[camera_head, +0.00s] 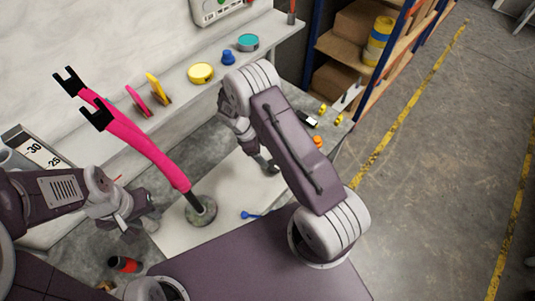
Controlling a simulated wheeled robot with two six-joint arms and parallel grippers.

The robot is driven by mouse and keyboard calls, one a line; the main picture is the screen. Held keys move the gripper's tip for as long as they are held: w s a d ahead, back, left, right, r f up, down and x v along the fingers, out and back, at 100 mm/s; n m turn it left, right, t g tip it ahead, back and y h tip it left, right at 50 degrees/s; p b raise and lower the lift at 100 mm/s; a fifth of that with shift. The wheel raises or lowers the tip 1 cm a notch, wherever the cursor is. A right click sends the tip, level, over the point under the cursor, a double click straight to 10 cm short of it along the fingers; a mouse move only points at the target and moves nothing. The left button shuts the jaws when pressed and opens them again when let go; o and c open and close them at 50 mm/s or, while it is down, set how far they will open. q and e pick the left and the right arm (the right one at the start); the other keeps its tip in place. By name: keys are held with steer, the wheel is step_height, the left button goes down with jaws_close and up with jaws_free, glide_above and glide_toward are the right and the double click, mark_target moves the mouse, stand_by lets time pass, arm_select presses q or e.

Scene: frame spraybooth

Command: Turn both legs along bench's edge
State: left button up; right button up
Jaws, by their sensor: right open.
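A pink fork (156,158) has two legs that end in black forked tips, one tip (69,82) farther up-left and the other tip (97,115) nearer. The legs lean up and left and partly overlap in the picture. The fork's dark lower stem stands in a round grey base (201,211) on the bench (230,195). My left gripper (152,216) is low on the left of the fork, apart from it; its fingers are too unclear to tell their opening. My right gripper (268,166) is right of the fork, open and partly hidden by my own arm.
A small blue item (251,215) lies right of the base. A red-and-black cylinder (125,264) lies at the front left. Shelving (345,50) stands behind right.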

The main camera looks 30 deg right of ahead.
mark_target(272, 165)
steer(key=x, duration=0.5)
steer(key=shift+s+f, duration=0.1)
steer(key=shift+s, duration=0.15)
steer(key=x, duration=0.2)
steer(key=shift+s+d+f, duration=0.1)
steer(key=shift+s+f, duration=0.1)
steer(key=shift+s+d+f, duration=0.1)
steer(key=shift+s+f, duration=0.05)
steer(key=shift+f, duration=0.15)
arm_select(q)
steer(key=shift+s, duration=0.35)
arm_select(e)
steer(key=shift+d+f, duration=0.1)
steer(key=shift+f, duration=0.15)
